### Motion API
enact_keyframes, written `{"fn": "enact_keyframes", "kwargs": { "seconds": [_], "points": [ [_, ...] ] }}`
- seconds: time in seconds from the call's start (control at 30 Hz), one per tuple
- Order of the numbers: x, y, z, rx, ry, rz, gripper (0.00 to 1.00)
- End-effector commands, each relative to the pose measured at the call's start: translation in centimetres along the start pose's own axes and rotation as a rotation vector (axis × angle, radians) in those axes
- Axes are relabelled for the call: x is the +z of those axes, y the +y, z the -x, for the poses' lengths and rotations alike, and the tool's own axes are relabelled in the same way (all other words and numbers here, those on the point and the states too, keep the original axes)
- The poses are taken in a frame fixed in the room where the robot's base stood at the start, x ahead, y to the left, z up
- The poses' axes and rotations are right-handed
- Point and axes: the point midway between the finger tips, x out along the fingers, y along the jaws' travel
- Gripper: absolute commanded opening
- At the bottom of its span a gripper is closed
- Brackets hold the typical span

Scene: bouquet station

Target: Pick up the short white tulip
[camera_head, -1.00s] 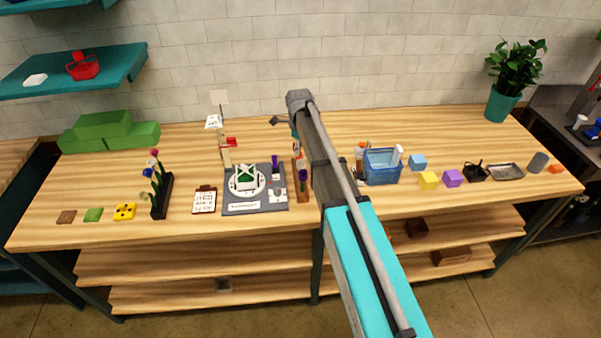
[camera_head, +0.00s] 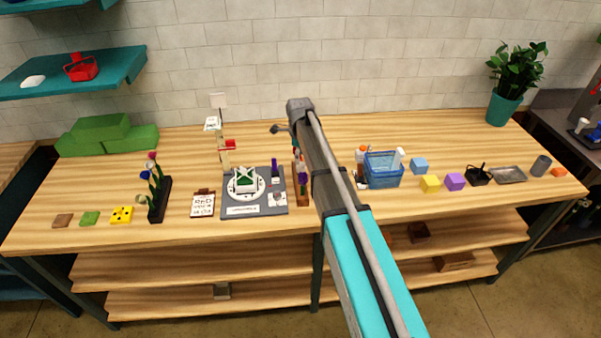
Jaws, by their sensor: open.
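A dark upright rack (camera_head: 160,202) at the left of the table holds flowers with green stems, a red bloom (camera_head: 152,156) and a blue bloom (camera_head: 144,175). A brown rack (camera_head: 301,196) near the middle holds a purple bloom (camera_head: 303,178) and is partly covered by my arm. I cannot make out the short white tulip for certain at this size. My gripper (camera_head: 276,129) shows as a small dark shape left of my arm's upper end, above the back of the table. It is open, with nothing visible in it, and partly hidden by my arm.
A grey mat (camera_head: 232,212) with a round white stand and a clipboard (camera_head: 203,203) lie between the racks. A thin post (camera_head: 224,155) stands behind the mat. A blue basket (camera_head: 383,180), coloured cubes and a metal tray (camera_head: 509,175) are to the right.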

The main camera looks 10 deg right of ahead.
Motion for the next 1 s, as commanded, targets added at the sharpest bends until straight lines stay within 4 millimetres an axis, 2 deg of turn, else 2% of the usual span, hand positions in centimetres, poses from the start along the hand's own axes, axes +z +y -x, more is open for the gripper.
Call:
{"fn": "enact_keyframes", "kwargs": {
  "seconds": [0.5,1.0],
  "points": [
    [-0.4,0.1,-4.0,0.0,0.0,0.0,0.63],
    [-0.4,0.1,-4.6,0.0,0.0,0.0,0.63]
  ]
}}
